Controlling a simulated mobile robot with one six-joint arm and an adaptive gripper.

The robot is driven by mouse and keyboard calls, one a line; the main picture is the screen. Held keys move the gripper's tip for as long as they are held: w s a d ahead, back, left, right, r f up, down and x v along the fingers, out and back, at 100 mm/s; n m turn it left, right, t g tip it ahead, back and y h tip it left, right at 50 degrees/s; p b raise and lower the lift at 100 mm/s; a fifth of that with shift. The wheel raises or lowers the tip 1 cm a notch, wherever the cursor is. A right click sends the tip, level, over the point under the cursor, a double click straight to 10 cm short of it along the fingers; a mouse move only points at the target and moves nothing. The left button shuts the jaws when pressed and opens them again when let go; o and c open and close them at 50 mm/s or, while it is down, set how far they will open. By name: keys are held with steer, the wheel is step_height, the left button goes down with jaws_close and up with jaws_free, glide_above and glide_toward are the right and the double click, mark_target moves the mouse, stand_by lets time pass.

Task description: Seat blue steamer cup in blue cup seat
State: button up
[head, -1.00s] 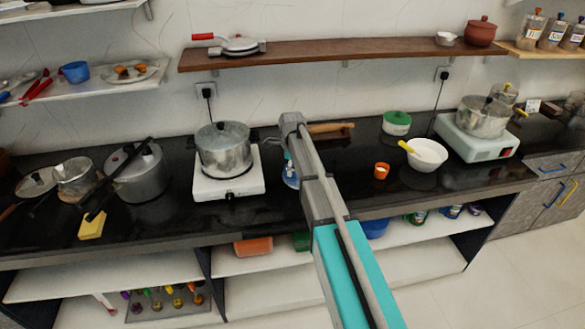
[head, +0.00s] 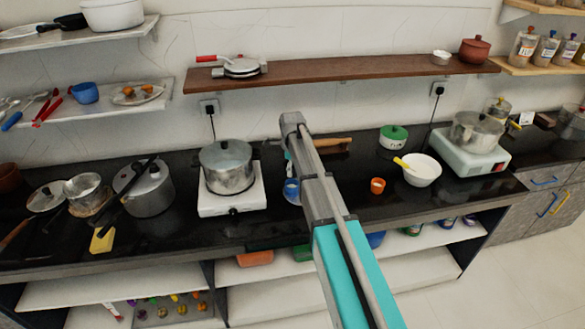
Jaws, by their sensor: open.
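A small blue cup-like thing (head: 292,188) stands on the black counter, just left of my arm and partly hidden by it. It is too small to tell whether it is the steamer cup or its seat. A larger blue cup (head: 84,93) sits on the left wall shelf. A blue object (head: 375,240) lies on the shelf under the counter, partly behind my arm. I cannot make out a blue cup seat for certain. My arm reaches over the counter's middle, and its gripper does not show in the head view.
A steel pot (head: 227,167) on a white stove stands left of my arm. A rolling pin (head: 330,145) lies behind it. An orange cup (head: 377,186), a white bowl (head: 421,171) and a green-lidded pot (head: 393,138) stand to the right. A brown shelf (head: 350,70) hangs above.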

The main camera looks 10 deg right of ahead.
steer(key=shift+r+p, duration=1.25)
steer(key=shift+r, duration=0.35)
steer(key=shift+s, duration=0.1)
steer(key=s+n, duration=2.2)
steer(key=s, duration=0.7)
steer(key=shift+d, duration=0.15)
